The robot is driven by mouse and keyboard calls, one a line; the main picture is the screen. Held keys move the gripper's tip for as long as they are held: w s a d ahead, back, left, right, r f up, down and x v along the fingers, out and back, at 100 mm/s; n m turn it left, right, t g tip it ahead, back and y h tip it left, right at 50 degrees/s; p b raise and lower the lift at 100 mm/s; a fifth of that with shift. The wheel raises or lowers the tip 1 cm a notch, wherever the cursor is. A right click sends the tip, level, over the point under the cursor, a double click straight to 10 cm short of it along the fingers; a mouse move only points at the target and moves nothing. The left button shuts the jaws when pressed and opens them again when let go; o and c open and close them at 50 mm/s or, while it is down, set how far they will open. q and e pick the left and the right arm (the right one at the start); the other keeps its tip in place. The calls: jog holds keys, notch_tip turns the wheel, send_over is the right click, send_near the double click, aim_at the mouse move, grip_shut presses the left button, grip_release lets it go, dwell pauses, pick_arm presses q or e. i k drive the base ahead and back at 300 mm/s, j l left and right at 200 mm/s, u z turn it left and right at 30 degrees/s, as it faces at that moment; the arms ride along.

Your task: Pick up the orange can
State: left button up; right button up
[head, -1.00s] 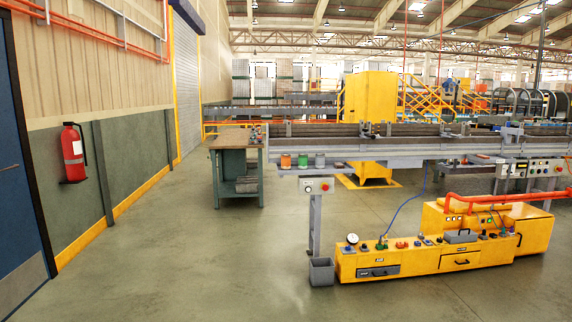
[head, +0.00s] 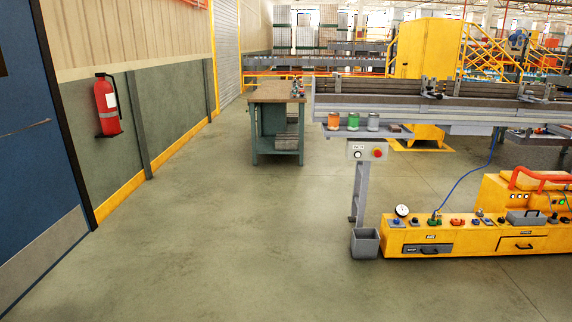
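The orange can (head: 333,121) stands upright on a narrow grey shelf (head: 389,134) at the near left end of the roller conveyor. Neither of my grippers shows in the head view.
A workbench (head: 275,92) stands left of the conveyor (head: 450,108). A grey bin (head: 365,243) and a yellow machine base (head: 470,236) are on the floor below. A fire extinguisher (head: 107,106) hangs on the left wall. The floor at centre left is open.

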aim_at(334, 120)
jog(key=i, duration=2.55)
